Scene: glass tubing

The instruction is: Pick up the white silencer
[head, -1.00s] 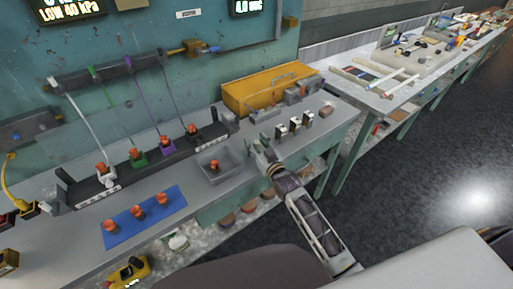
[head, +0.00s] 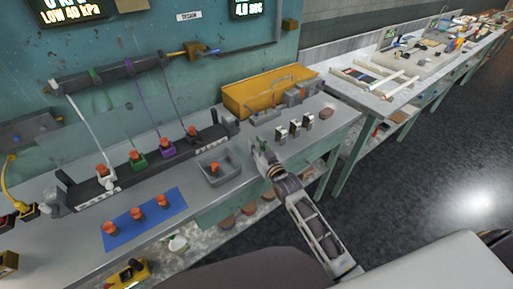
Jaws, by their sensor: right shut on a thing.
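My right gripper (head: 258,148) is over the front of the grey bench, to the right of the grey square tray. It is shut on a small pale thing, mostly hidden by the fingers, which looks to be the white silencer (head: 262,143). Its details are too small to make out. My left gripper is not in view.
The grey tray (head: 219,172) holds an orange-capped piece. Several orange-capped pieces stand on a blue mat (head: 151,226) and along a dark manifold (head: 125,180). Small black-and-white blocks (head: 295,129) and a yellow bin (head: 262,97) stand on the bench right of the tray.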

